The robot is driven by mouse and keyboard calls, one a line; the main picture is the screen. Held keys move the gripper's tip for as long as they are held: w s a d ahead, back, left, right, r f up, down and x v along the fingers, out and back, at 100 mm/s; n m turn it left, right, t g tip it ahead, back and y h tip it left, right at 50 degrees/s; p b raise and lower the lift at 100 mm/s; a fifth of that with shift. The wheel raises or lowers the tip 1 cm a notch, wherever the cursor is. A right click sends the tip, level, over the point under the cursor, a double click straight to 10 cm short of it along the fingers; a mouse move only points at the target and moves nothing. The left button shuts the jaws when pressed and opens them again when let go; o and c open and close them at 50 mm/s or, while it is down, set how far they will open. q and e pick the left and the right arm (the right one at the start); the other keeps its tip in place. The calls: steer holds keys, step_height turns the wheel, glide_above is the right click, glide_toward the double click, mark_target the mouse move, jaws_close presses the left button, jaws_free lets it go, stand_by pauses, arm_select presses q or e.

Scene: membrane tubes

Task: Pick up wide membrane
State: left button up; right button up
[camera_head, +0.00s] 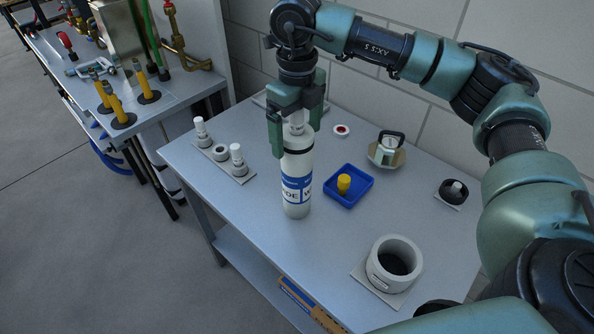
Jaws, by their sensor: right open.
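The wide membrane (296,165) looks to be the tall white cylinder with a blue label band, on which only some letters show. It stands upright on the grey table (260,235). My right gripper (297,124) points down over it. Its jaws are open, one finger on each side of the narrow white top of the cylinder. I cannot tell whether either finger touches it. My left gripper is not in view.
Left of the cylinder is a strip (223,160) with white capped pieces and a ring. To its right are a blue tray (362,175) with a yellow piece, a gauge-like device (387,150) and a black round piece (452,194). A white ring-shaped holder (394,265) stands front right.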

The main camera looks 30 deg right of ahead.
steer(key=shift+a+f, duration=0.1)
steer(key=shift+f, duration=0.3)
jaws_close()
steer(key=shift+r, duration=0.2)
